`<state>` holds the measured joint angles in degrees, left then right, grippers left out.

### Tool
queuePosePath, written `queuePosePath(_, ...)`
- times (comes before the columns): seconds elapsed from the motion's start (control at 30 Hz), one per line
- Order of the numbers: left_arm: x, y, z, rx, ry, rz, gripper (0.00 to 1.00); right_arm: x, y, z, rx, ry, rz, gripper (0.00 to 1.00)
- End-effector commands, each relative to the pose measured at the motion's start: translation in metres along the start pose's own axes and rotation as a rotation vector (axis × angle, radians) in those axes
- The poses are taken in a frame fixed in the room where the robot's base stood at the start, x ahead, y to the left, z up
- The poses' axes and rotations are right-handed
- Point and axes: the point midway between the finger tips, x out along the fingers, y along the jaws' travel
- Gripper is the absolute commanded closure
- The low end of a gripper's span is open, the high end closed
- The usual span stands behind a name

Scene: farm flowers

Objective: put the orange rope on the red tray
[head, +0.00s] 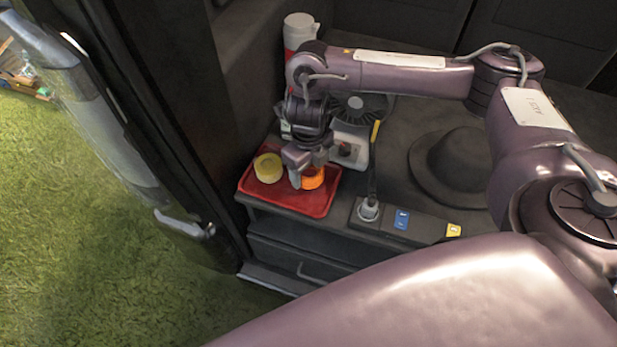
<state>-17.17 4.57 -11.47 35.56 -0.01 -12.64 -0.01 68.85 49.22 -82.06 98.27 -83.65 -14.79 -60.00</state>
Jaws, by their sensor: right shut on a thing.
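The red tray (318,203) lies on a dark cabinet top, left of the middle of the head view. The orange rope (314,180) is at the right part of the tray, seen just under my right gripper (304,178). My right gripper points down and is shut on the orange rope. Its fingers hide part of the rope, and I cannot tell whether the rope touches the tray floor. My left gripper is not in view.
A yellow roll (268,167) sits on the tray's left part. Behind stand a white device (352,145) and a red-and-white bottle (299,30). A dark hat (455,165) lies to the right. A grey knob (369,209), blue card (402,219) and yellow card (453,230) are near the front edge.

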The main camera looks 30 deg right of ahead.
Motion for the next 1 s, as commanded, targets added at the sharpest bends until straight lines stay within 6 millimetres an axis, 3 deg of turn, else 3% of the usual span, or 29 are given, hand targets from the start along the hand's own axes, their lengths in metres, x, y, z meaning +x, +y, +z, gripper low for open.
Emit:
queuePosePath(0.1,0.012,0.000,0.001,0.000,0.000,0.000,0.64,0.024,0.001,-0.001,0.003,0.004,0.002,0.64)
queuePosePath(0.2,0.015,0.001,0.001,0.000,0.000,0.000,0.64,0.032,0.001,-0.001,0.001,0.003,0.002,0.64)
queuePosePath(0.63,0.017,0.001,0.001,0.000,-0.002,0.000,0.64,0.035,0.000,0.000,0.001,0.001,0.001,0.64)
queuePosePath(0.67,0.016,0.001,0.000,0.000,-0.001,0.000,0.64,0.035,0.000,0.000,0.001,0.001,0.000,0.33)
queuePosePath(0.7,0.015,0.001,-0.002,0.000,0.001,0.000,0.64,0.035,0.000,-0.001,0.001,0.002,0.000,0.28)
queuePosePath(0.8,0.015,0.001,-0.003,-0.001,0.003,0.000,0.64,0.035,0.000,-0.001,0.001,0.002,0.000,0.15)
queuePosePath(1.0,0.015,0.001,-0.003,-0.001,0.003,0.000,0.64,0.035,0.000,-0.001,0.001,0.002,0.001,0.14)
